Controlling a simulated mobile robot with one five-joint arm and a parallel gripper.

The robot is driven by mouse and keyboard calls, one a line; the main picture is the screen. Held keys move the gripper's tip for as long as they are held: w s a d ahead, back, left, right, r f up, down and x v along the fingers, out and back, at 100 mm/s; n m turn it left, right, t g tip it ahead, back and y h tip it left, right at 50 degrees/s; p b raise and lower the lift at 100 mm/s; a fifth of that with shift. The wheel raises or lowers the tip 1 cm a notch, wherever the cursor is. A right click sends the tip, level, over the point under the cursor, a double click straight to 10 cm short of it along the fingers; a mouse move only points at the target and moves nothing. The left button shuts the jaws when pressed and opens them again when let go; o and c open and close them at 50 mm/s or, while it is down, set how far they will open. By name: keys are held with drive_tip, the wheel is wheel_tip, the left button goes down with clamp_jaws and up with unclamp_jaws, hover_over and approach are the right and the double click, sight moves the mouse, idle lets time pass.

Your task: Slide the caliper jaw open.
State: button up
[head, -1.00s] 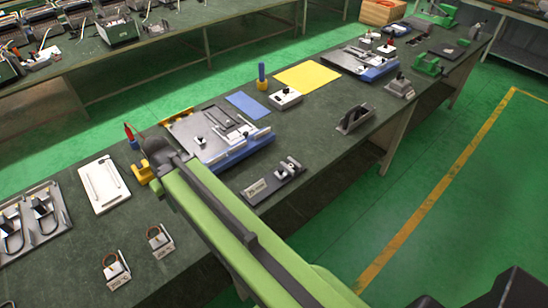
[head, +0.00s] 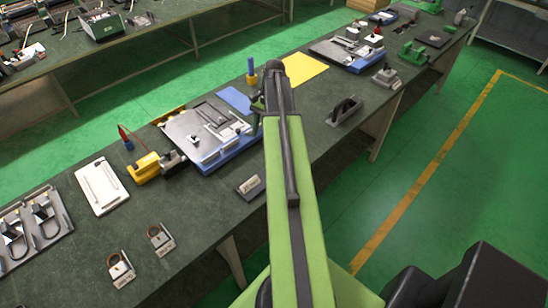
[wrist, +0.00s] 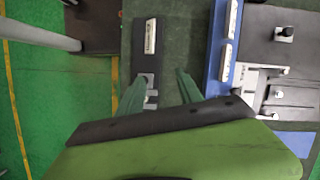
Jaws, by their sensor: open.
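In the wrist view my gripper (wrist: 160,76) has two green fingers spread apart with nothing held between them. A narrow black base with a white label (wrist: 149,36) lies below, with small metal jaw-like parts (wrist: 149,82) showing between the fingers. I take this to be the caliper, but cannot be sure. Whether a finger touches it is unclear. In the head view the labelled end of that base (head: 250,186) shows beside my arm, which hides the rest. My gripper is not clearly seen there.
A blue-edged tray (head: 222,160) with a grey top and metal pieces lies left of my arm. A yellow clamp-like tool (head: 146,169) and a white board (head: 101,187) are farther left. A dark block (head: 346,111) stands to the right. Bare green bench lies between it and my arm.

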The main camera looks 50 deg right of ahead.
drive_tip(key=s+d+r+m, duration=0.25)
drive_tip(key=s+d, duration=0.25)
drive_tip(key=d, duration=0.3)
drive_tip(key=shift+m+t+y, duration=0.3)
drive_tip(key=shift+m+t, duration=0.1)
drive_tip(key=shift+m, duration=0.05)
drive_tip(key=b+x, duration=0.5)
drive_tip(key=x, duration=0.1)
drive_tip(key=b+x, duration=0.5)
drive_tip(key=x, duration=0.1)
drive_tip(key=b+x, duration=0.5)
drive_tip(key=x, duration=0.1)
drive_tip(key=shift+s+f+b, duration=0.15)
drive_tip(key=shift+s+b, duration=0.15)
drive_tip(key=shift+b, duration=0.05)
clamp_jaws()
